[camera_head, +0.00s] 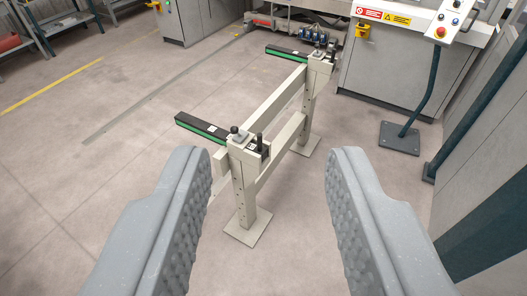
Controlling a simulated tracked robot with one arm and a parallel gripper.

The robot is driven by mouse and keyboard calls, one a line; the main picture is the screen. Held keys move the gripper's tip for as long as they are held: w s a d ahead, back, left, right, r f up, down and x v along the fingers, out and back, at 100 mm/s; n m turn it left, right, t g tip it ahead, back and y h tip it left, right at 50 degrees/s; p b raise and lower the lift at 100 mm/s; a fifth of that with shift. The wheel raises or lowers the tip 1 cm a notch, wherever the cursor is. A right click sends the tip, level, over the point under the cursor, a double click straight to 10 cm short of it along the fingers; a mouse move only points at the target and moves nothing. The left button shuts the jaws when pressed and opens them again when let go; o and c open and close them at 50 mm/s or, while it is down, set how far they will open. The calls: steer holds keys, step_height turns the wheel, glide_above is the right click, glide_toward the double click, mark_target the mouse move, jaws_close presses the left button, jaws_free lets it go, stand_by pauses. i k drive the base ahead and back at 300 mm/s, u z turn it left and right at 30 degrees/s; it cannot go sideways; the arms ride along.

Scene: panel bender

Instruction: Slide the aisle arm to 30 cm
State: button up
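A beige stand with two crossbars (274,100) stands on floor plates ahead of my gripper. Two black arms with green edges stick out from it to the left: a near arm (200,126) and a far arm (287,52). No readable label shows which is the aisle arm. The near arm's carriage (247,145) has a dark round knob (234,130) and an upright black handle (259,143). A similar carriage (321,60) carries the far arm. Any scale is too small to read. My gripper (272,165) is open and empty, apart from the stand.
A pedestal control panel (444,22) with a red button stands at the upper right, its base (399,138) on the floor. Grey cabinets and dark posts line the right. A thin metal strip (165,88) runs along the floor at left. Shelving (62,22) stands upper left; the left floor is clear.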

mark_target(215, 134)
steer(key=u, duration=0.05)
steer(key=k, duration=0.45)
steer(key=z, duration=0.4)
steer(key=i, duration=1.3)
steer(key=u, duration=0.55)
